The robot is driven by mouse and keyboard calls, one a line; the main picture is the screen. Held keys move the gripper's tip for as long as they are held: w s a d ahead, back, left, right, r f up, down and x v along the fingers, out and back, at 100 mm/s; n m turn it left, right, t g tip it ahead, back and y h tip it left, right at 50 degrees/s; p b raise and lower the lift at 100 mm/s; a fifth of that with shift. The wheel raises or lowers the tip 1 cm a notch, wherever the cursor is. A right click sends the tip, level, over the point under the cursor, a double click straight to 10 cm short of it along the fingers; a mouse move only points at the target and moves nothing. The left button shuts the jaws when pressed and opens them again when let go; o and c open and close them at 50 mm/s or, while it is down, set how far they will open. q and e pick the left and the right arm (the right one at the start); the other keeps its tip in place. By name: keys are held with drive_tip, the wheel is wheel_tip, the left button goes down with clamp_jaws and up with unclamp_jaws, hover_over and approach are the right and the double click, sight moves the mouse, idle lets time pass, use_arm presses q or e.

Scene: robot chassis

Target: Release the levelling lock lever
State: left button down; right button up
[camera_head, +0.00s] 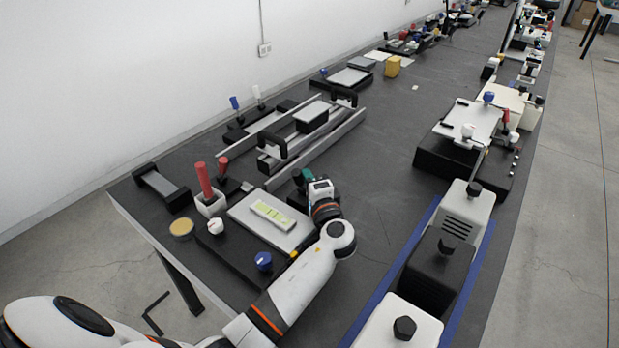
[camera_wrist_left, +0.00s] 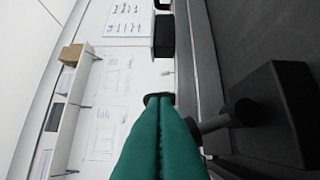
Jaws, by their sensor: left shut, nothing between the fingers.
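My left gripper (camera_head: 300,177) is at the near end of the long rail fixture (camera_head: 312,142), on the left part of the table. Its green fingers (camera_wrist_left: 160,105) are pressed together with nothing between them. In the left wrist view a dark lever-like rod with a round knob (camera_wrist_left: 243,112) lies just right of the fingers, in front of a black block (camera_wrist_left: 285,115). The fingers look close beside the rod; I cannot tell whether they touch it. I cannot tell for sure that this is the levelling lock lever. In the head view my wrist hides this spot. My right gripper is not in view.
A flat panel with a yellow-green label (camera_head: 272,213) lies left of my forearm, with a white knob (camera_head: 215,226) and a blue knob (camera_head: 263,261). A red handle (camera_head: 204,180) stands upright nearby. White and black housings (camera_head: 466,212) line the right edge. The table middle is clear.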

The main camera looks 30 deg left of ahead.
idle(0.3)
use_arm(q)
drive_tip(key=b+v, duration=0.1)
drive_tip(key=v, duration=0.6)
drive_tip(key=shift+s+d, duration=0.15)
drive_tip(key=shift+s, duration=0.05)
drive_tip(key=shift+r, duration=0.1)
